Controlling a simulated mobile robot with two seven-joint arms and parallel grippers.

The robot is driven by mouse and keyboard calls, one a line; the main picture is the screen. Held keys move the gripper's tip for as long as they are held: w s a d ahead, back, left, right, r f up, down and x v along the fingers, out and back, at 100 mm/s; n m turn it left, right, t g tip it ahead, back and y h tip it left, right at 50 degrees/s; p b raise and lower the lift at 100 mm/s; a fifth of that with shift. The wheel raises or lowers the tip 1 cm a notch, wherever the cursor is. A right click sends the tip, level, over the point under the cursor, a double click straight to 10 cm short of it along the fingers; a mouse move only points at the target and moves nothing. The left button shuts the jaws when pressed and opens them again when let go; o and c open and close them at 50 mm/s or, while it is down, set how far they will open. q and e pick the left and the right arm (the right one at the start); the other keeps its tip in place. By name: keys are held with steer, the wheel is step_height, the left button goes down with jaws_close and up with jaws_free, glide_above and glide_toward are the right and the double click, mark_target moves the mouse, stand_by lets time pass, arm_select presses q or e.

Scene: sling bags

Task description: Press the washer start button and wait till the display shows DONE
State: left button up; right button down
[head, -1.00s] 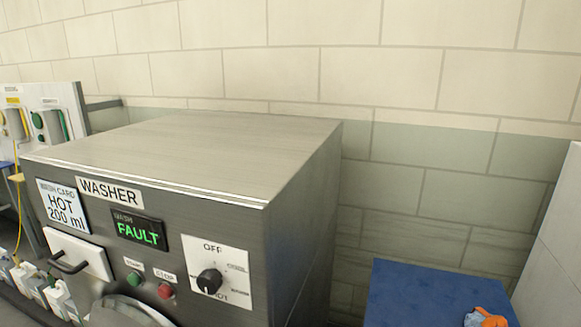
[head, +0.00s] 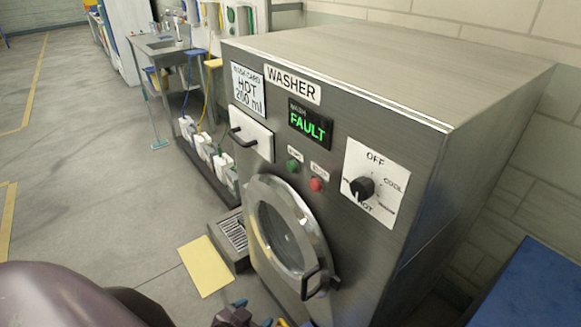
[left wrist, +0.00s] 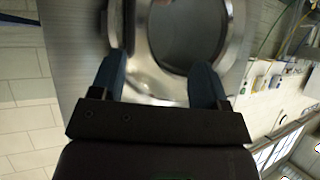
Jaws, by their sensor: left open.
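The grey metal washer (head: 350,110) fills the right half of the head view. Its display (head: 310,123) reads FAULT in green. Below the display are a green start button (head: 293,166) and a red stop button (head: 316,184). The selector dial (head: 362,188) appears to point at HOT. The round door (head: 280,228) looks closed. My left gripper (head: 250,318) shows at the bottom edge, below the door and apart from the buttons. In the left wrist view its fingers (left wrist: 160,85) are spread with the door ring beyond them. My right gripper is not in view.
A white drawer with a black handle (head: 250,136) sits left of the display. A yellow mat (head: 205,266) and a floor grate (head: 232,235) lie left of the washer. Several white bottles stand by its left side. A blue surface (head: 520,290) is at right. Open floor lies left.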

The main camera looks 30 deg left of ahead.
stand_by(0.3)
